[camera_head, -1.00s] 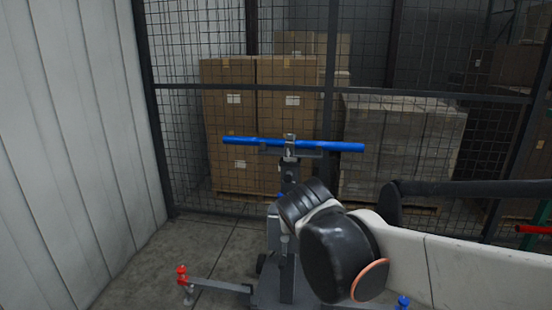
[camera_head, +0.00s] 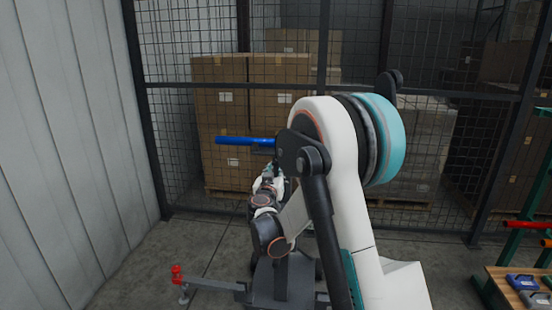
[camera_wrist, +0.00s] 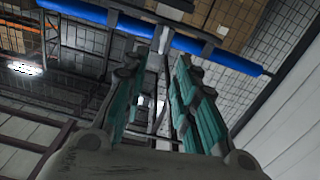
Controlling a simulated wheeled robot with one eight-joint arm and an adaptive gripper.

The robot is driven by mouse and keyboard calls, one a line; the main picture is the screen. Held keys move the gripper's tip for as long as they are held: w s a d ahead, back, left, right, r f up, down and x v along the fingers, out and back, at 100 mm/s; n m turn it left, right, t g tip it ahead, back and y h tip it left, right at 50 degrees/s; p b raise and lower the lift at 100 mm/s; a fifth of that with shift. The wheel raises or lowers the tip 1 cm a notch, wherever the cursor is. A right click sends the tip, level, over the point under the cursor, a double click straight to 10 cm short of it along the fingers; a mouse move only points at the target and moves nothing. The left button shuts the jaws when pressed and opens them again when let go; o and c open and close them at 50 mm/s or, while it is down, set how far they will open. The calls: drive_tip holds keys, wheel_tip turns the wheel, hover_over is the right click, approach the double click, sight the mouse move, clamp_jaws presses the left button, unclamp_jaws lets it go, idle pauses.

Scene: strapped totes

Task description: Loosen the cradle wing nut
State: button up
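The blue tube (camera_head: 235,140) rests in the cradle of a grey stand (camera_head: 268,285); my arm hides its right part and the cradle in the head view. In the wrist view the blue tube (camera_wrist: 225,60) crosses the upper part of the picture, with a grey cradle bracket (camera_wrist: 180,38) along it. My gripper (camera_wrist: 162,55) points up at the bracket from below, its teal fingers apart. A narrow grey part shows between them, with no clear grip on it. My gripper (camera_head: 268,174) is just below the tube in the head view. I cannot make out the wing nut clearly.
A mesh fence stands behind the stand, with stacked cartons (camera_head: 265,100) beyond it. A white panel wall (camera_head: 70,150) is at the left. A red-knobbed foot (camera_head: 178,275) of the stand reaches left. A wooden bench (camera_head: 500,285) with coloured items is at the lower right.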

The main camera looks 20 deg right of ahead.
sight(280, 158)
drive_tip(key=b+x, duration=0.1)
drive_tip(key=x, duration=0.4)
drive_tip(key=b+x, duration=0.1)
drive_tip(key=x, duration=0.3)
drive_tip(key=b+x, duration=0.1)
drive_tip(key=x, duration=0.4)
drive_tip(key=shift+w+a+f, duration=0.1)
drive_tip(key=shift+w+f, duration=0.25)
drive_tip(key=shift+w, duration=0.05)
clamp_jaws()
